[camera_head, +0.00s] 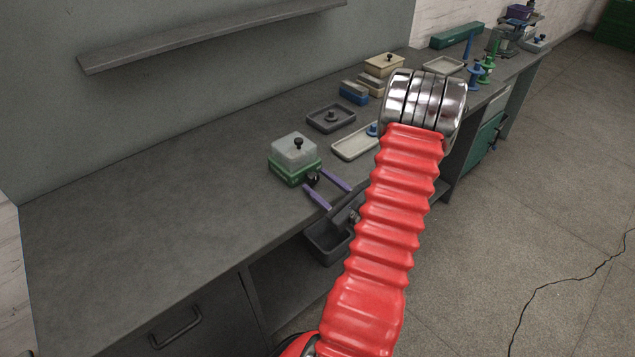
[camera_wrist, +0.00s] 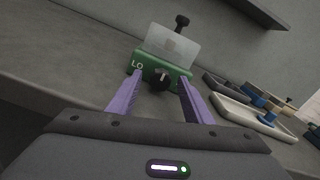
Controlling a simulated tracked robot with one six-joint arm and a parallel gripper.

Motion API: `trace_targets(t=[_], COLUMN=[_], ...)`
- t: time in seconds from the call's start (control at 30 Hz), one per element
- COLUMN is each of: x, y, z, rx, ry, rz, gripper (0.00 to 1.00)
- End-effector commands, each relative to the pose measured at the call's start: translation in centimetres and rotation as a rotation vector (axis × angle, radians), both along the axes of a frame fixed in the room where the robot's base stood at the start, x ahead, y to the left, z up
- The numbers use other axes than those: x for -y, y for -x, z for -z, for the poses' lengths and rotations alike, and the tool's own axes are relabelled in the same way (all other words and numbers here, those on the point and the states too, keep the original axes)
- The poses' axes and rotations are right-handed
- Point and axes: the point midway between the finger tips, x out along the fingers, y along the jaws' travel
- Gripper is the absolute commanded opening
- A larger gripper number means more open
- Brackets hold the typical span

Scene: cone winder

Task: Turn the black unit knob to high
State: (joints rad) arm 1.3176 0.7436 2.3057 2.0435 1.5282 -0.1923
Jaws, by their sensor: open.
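The unit is a green box (camera_head: 294,168) with a pale translucent upper part (camera_wrist: 172,45). A black knob (camera_wrist: 163,80) with a white pointer mark sits on its front face; it also shows in the head view (camera_head: 312,179). The pointer looks roughly upright. The letters LO are printed at the knob's left; I see no legible label on its right. A second black knob (camera_wrist: 181,22) stands on top of the unit. My gripper (camera_wrist: 160,77) is open, its purple fingers on either side of the front knob. I cannot tell whether they touch it.
Right of the unit lie a dark tray (camera_head: 345,126) and a pale tray (camera_head: 345,151) with a blue piece. Boxes (camera_head: 384,65) stand farther back. The bench left of the unit is clear.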

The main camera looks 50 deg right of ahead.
Motion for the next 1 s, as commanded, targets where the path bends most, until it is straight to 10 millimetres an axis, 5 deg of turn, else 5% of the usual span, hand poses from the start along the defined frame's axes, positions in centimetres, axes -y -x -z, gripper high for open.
trace_targets(t=[0.47,1.0], x=[0.23,0.19], y=[-1.05,-1.03], z=[-0.02,-0.01], rx=[0.000,0.000], ry=[-0.001,-0.001], rz=[0.001,0.000], gripper=[0.45,0.07])
